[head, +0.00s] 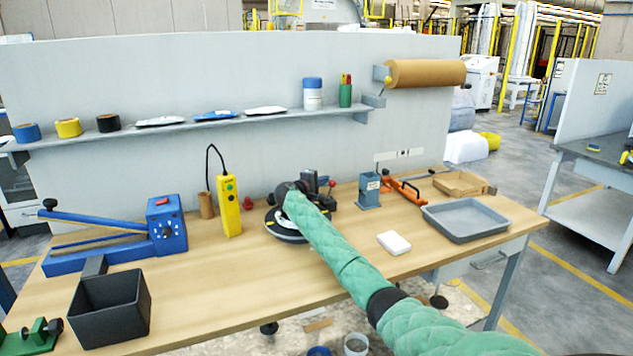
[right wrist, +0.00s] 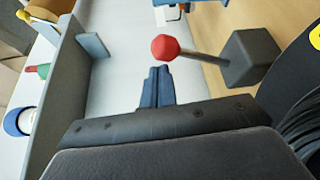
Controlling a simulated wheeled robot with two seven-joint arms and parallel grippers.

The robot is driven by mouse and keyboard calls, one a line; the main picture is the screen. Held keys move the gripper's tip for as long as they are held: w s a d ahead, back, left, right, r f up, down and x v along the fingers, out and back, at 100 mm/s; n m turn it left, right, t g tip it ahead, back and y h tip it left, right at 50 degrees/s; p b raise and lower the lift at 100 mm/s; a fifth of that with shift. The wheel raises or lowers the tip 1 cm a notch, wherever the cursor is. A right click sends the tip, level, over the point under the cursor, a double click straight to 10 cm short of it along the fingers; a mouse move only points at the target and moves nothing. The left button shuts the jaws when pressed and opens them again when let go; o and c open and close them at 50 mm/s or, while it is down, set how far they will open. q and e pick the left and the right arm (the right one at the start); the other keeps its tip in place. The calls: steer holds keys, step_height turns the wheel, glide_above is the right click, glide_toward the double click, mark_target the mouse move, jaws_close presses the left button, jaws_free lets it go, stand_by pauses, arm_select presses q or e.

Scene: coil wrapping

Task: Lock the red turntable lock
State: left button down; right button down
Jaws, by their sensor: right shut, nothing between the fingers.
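The red turntable lock is a lever with a red ball knob (right wrist: 165,47) on a thin metal rod, rising from a dark block (right wrist: 250,60). In the head view its red knob (head: 332,183) shows just right of my gripper. The round dark turntable (head: 276,226) is on the bench, partly hidden by my arm. My right gripper (right wrist: 158,72) is shut and empty, with its blue fingertips close to the red knob in the right wrist view. I cannot tell whether they touch it. My left gripper is not in view.
A yellow control box (head: 229,207) stands left of the turntable and a blue lever tool (head: 167,222) farther left. A blue stand (head: 369,190), a white block (head: 393,243) and a grey tray (head: 465,222) are to the right. The front middle of the bench is clear.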

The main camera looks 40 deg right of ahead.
steer(key=shift+s+a+f, duration=0.1)
steer(key=shift+s+f, duration=0.1)
steer(key=shift+s, duration=0.25)
steer(key=shift+s+a+f, duration=0.1)
steer(key=shift+s+f, duration=0.05)
steer(key=shift+s, duration=0.25)
stand_by(0.3)
